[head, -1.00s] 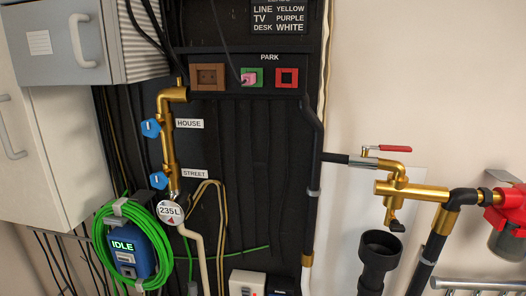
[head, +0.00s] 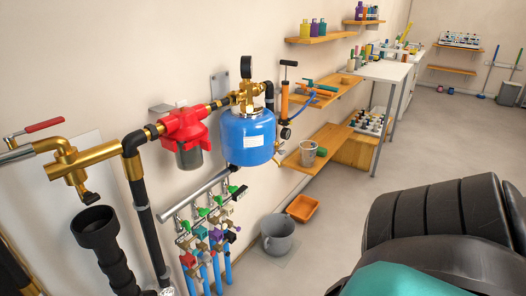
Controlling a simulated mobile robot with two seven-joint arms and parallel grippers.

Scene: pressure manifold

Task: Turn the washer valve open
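A grey manifold pipe (head: 192,200) runs along the left wall. Several small valves with green handles (head: 203,212) hang from it, with small dark tags beside some of them. Below are coloured fittings, among them a red one (head: 188,260) and a purple one (head: 216,235), and blue hoses (head: 217,275) running down. The tag text is too small to read, so I cannot tell which valve is the washer's. A red lever (head: 44,125) sits on the brass pipe at far left. Neither gripper is in view.
A red filter housing (head: 184,127), a blue tank (head: 248,137) with a gauge and a hand pump (head: 285,100) are on the wall. A grey bucket (head: 277,235) and an orange tray (head: 302,208) stand on the floor. Shelves and a white table (head: 375,70) are farther back. The middle floor is clear.

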